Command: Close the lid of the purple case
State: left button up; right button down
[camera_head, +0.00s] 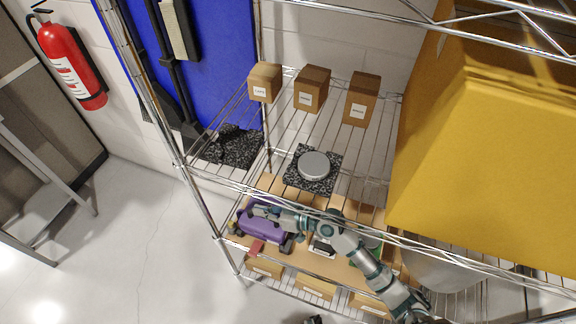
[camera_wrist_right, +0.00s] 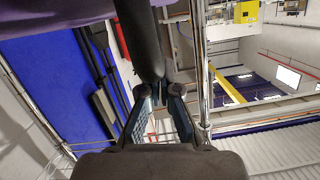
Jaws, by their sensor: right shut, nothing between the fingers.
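The purple case (camera_head: 262,226) stands on the wooden board of the wire rack's middle shelf. My right arm reaches in from the lower right, and my right gripper (camera_head: 262,208) is at the case's upper edge. It is shut with nothing held. In the right wrist view its fingers (camera_wrist_right: 162,92) meet close to a thick dark bar, and a purple surface (camera_wrist_right: 60,14) fills the top left. My arm hides part of the case, and I cannot tell how far its lid stands open. A small dark part at the bottom edge of the head view may be my left gripper (camera_head: 313,320).
A round grey disc (camera_head: 314,165) lies on a speckled plate behind the case. Several cardboard boxes (camera_head: 312,89) stand farther back. A large yellow box (camera_head: 480,160) blocks the right side. Metal rack rails (camera_head: 225,184) cross in front. A red extinguisher (camera_head: 72,62) is far left.

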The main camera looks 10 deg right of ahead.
jog(key=shift+d+f, duration=0.1)
jog(key=shift+f, duration=0.15)
